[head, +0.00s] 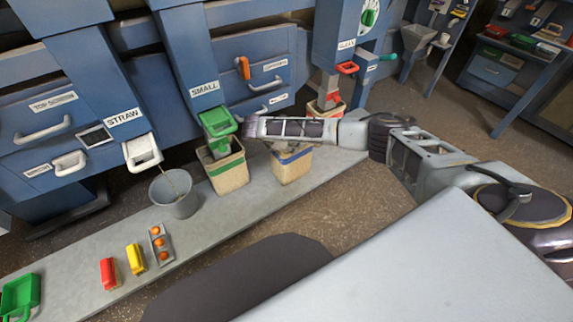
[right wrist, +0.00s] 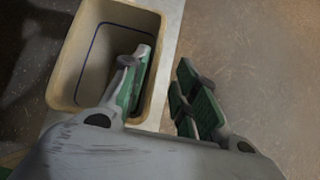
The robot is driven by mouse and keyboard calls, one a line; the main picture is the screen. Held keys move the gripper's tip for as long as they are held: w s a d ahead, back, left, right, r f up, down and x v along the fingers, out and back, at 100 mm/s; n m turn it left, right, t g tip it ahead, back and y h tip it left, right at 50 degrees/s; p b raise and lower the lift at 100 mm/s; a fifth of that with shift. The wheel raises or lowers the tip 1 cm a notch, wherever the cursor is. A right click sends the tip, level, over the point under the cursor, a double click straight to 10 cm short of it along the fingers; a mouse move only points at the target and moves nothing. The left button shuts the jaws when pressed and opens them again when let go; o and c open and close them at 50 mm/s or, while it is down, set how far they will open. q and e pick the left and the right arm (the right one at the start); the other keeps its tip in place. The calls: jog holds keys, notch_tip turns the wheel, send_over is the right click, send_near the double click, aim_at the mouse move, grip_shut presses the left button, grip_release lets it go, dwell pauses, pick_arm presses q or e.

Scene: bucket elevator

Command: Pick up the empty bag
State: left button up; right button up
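A tan bag with a blue band (head: 291,168) stands upright on the grey slab, partly covered by my right arm in the head view. In the right wrist view this bag (right wrist: 75,55) shows a blue line inside its open top, and the part of the inside I can see looks empty. My right gripper (right wrist: 164,62) is open, one green-padded finger over the bag's opening and the other outside its near wall. The rim lies between the fingers; I cannot tell if they touch it. In the head view this gripper is mostly hidden by its arm. My left gripper is not in view.
A green-banded bag (head: 228,172) stands to the left, a red-banded one (head: 326,110) behind right. A grey bucket (head: 175,194) is under the STRAW spout (head: 142,152). Red (head: 108,273) and yellow (head: 136,259) items lie on the slab (head: 205,236). Blue machine panels stand behind.

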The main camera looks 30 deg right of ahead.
aim_at(291, 157)
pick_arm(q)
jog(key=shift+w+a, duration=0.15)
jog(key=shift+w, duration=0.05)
pick_arm(e)
jog(key=shift+w+a, duration=0.1)
jog(key=shift+a, duration=0.3)
jog(key=shift+f, duration=0.1)
